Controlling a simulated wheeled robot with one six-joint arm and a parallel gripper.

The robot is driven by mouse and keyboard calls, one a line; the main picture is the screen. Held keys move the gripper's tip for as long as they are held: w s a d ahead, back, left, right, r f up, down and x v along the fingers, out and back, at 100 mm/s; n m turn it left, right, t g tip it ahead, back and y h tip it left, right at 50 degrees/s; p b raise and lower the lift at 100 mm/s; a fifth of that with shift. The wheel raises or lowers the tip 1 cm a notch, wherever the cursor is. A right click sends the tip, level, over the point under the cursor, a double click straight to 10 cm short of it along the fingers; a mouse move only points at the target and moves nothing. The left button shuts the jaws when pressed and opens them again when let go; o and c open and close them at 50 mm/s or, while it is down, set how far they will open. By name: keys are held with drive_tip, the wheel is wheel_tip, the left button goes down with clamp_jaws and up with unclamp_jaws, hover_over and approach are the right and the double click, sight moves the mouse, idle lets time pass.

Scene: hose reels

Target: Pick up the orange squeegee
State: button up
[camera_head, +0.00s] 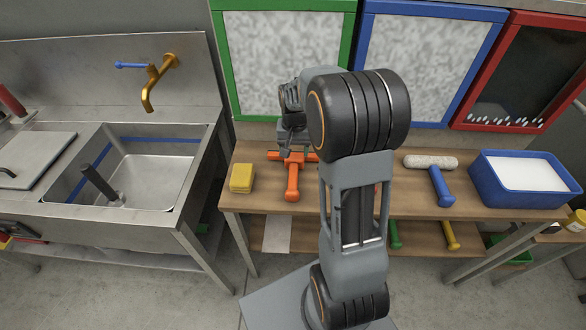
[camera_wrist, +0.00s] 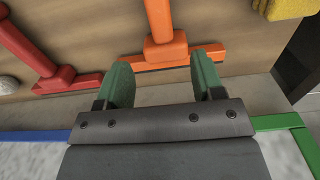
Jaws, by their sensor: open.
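The orange squeegee (camera_head: 292,180) lies on the wooden shelf top, its handle toward the front and its crossbar toward the wall. It also shows in the wrist view (camera_wrist: 166,52), with handle and crossbar joined in a T. My gripper (camera_head: 292,152) is over its crossbar end and partly covers it in the head view. In the wrist view my gripper (camera_wrist: 162,70) has its two green fingers apart, one to each side of the handle's line, with nothing between them. The fingertips overlap the crossbar in the picture; I cannot tell whether they touch it.
A yellow sponge (camera_head: 242,178) lies left of the squeegee. A red squeegee (camera_wrist: 45,65) lies on the other side, mostly hidden by my arm in the head view. A steel sink (camera_head: 150,178) stands left.

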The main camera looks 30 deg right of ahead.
sight(293, 168)
drive_tip(key=shift+a+f, duration=0.15)
drive_tip(key=shift+f, duration=4.45)
drive_tip(key=c, duration=1)
drive_tip(key=shift+r, duration=0.15)
drive_tip(key=shift+r, duration=0.55)
drive_tip(key=s+r, duration=0.1)
drive_tip(key=r, duration=0.1)
drive_tip(key=s+r, duration=0.2)
drive_tip(key=r, duration=0.1)
drive_tip(key=s+a+r, duration=0.1)
drive_tip(key=r, duration=0.1)
drive_tip(key=shift+s+r, duration=0.35)
drive_tip(key=shift+s, duration=0.05)
drive_tip(key=s+a+r, duration=0.2)
drive_tip(key=s+r, duration=0.2)
drive_tip(key=s, duration=0.5)
